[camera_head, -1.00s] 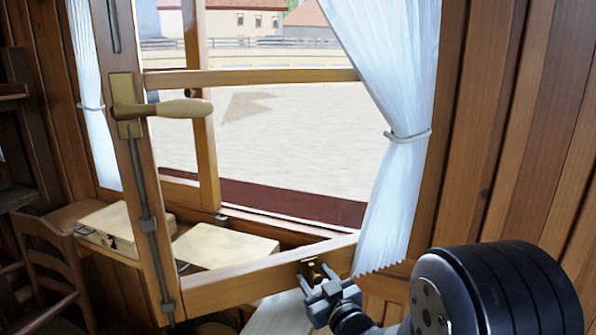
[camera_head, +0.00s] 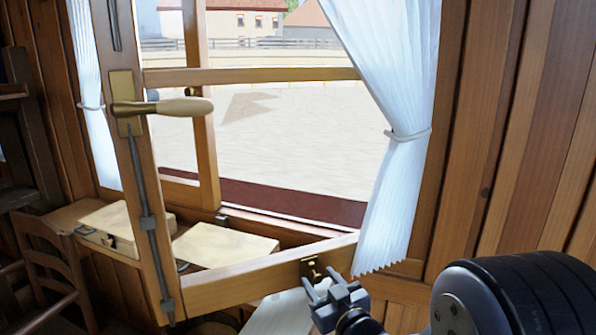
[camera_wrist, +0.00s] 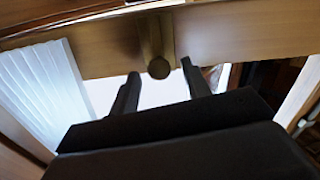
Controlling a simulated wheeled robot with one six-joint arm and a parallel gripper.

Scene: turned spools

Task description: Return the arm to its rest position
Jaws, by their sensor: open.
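My gripper (camera_head: 323,290) is at the lower middle of the head view, just below the bottom rail of the open wooden window sash (camera_head: 255,280). Its two dark fingers are apart with nothing between them. In the wrist view my gripper (camera_wrist: 160,88) points toward the rail (camera_wrist: 225,35), where a brass fitting with a round knob (camera_wrist: 159,68) shows beyond the fingertips. The same brass fitting (camera_head: 312,268) shows on the rail in the head view. I cannot tell whether a finger touches it. My dark arm links fill the lower right of the head view.
The sash stands open into the room, with a wooden handle (camera_head: 163,107) on its upright. A white curtain (camera_head: 392,190) hangs close above my gripper. Two pale wooden cases (camera_head: 118,225) (camera_head: 225,246) lie beneath the window. A chair (camera_head: 55,265) stands at left.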

